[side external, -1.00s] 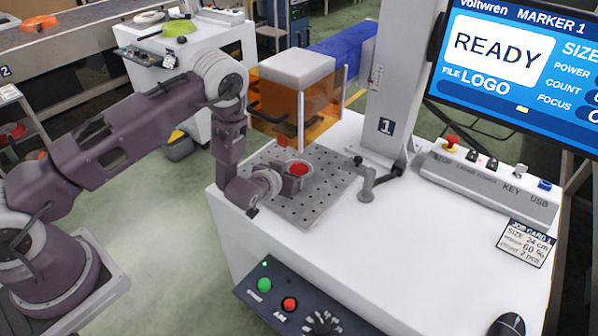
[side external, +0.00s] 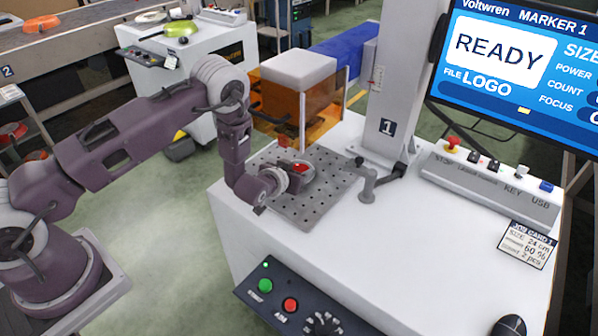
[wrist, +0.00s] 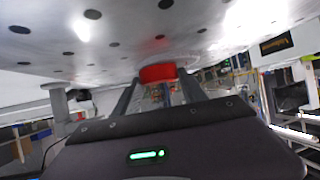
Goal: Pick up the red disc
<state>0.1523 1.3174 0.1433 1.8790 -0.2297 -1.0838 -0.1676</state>
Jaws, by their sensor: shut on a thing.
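The red disc (side external: 301,167) is at the far end of my arm, over the perforated metal plate (side external: 318,205) on the white bench. My gripper (side external: 299,173) reaches in low from the left, lying nearly level, and is shut on the disc. In the wrist view the disc (wrist: 158,73) sits between the tips of my two fingers, close to the holed plate (wrist: 120,30). The fingers partly hide it in the side view. I cannot tell whether the disc touches the plate.
An orange see-through guard with a white top (side external: 298,72) stands just behind the plate. A grey clamp (side external: 367,183) is at the plate's right edge, and a post (side external: 385,110) rises behind it. A button panel (side external: 290,303) is at the front.

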